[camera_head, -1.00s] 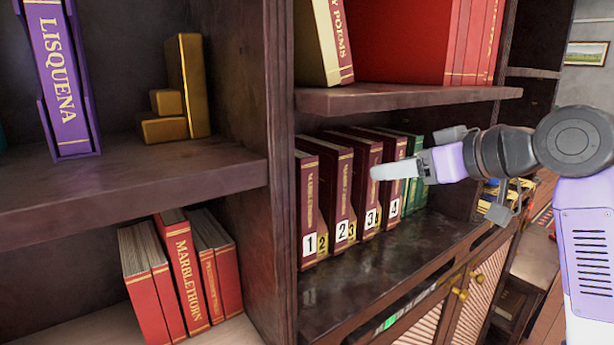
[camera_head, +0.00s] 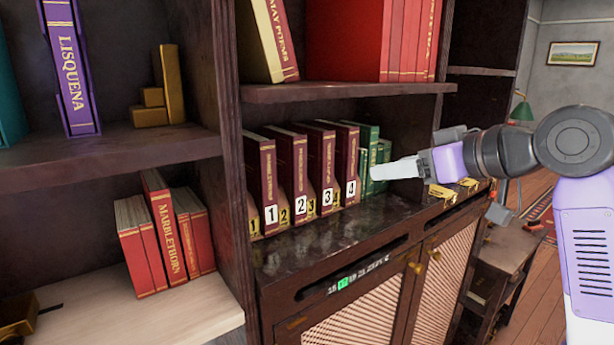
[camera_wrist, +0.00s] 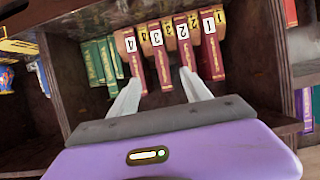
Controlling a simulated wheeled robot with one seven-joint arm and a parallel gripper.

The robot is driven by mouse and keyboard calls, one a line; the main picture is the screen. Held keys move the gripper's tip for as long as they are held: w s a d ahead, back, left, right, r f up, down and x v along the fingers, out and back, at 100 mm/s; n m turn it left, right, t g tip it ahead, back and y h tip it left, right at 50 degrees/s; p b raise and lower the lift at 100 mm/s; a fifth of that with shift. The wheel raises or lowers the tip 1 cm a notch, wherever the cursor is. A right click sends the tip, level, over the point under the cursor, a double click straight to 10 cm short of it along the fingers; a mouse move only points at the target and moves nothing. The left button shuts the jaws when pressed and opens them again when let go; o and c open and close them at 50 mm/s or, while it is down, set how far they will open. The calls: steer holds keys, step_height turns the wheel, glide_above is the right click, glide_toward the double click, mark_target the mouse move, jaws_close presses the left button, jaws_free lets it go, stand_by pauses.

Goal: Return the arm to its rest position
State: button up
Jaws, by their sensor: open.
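My arm reaches in from the right of the head view, and my gripper (camera_head: 402,168) is held out level in front of the bookcase's lower right shelf. In the wrist view my gripper (camera_wrist: 155,92) shows two pale fingers spread apart with nothing between them. Beyond the fingers stand dark red books (camera_head: 300,165) with labels 1 to 4. They also show in the wrist view (camera_wrist: 212,58). From the head view I cannot tell the exact gap between fingers and books. My gripper partly covers the green books beside them.
Green books (camera_head: 370,140) stand right of the numbered ones. Below is a cabinet (camera_head: 445,270) with knobs and a lit number strip (camera_head: 345,283). The upright divider (camera_head: 215,120) and upper shelf (camera_head: 340,90) are close by. A wooden table (camera_head: 500,245) stands at right, with open floor beyond.

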step_height(320, 180, up, 7)
steer(key=w+d+m+t, duration=0.1)
steer(key=w+t, duration=0.1)
steer(key=t, duration=0.2)
steer(key=s+d+f+m+t+h, duration=0.4)
steer(key=s+f, duration=0.3)
steer(key=f, duration=0.5)
steer(key=s+d+f+m+t+h, duration=0.3)
steer(key=s+f+m+h, duration=0.2)
steer(key=s+f, duration=0.5)
steer(key=s+a+f+n+g, duration=0.1)
steer(key=s+f+g, duration=0.1)
steer(key=s+f, duration=0.5)
steer(key=s+a+f+n+g+b, duration=0.1)
steer(key=s+f, duration=0.6)
steer(key=s, duration=0.9)
steer(key=s+a+f+g+y+b, duration=0.1)
steer(key=s+f+g, duration=0.3)
steer(key=s+f, duration=0.3)
steer(key=s, duration=0.4)
steer(key=shift+s+a+f+n, duration=0.35)
steer(key=shift+s+f+n, duration=0.05)
